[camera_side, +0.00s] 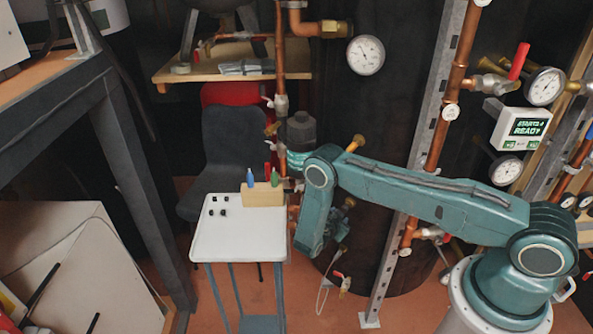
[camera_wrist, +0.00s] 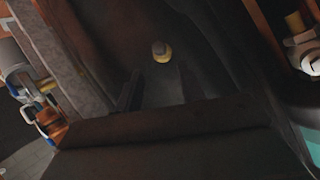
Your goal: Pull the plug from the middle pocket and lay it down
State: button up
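A light wooden block (camera_side: 263,196) stands at the back right of a small white table (camera_side: 238,240) in the side view. A blue plug (camera_side: 250,179), a red plug (camera_side: 267,170) and a green plug (camera_side: 275,178) stand up from it, with red between the other two. My arm is bent beside the table's right edge, apart from the plugs. My gripper (camera_wrist: 159,88) shows in the wrist view as two dark fingers spread apart with nothing seen between them. It faces a dark surface with a yellowish fitting. In the side view I cannot make the fingers out. The plugs are not in the wrist view.
Several small black pieces (camera_side: 218,205) lie on the table's left half; its front is clear. A dark chair (camera_side: 232,145) stands behind. Copper pipes (camera_side: 280,60), a steel post (camera_side: 400,215) and a large dark tank (camera_side: 375,270) stand close to my arm.

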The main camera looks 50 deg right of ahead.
aim_at(344, 209)
jog(key=shift+x, duration=4.45)
jog(key=c, duration=0.8)
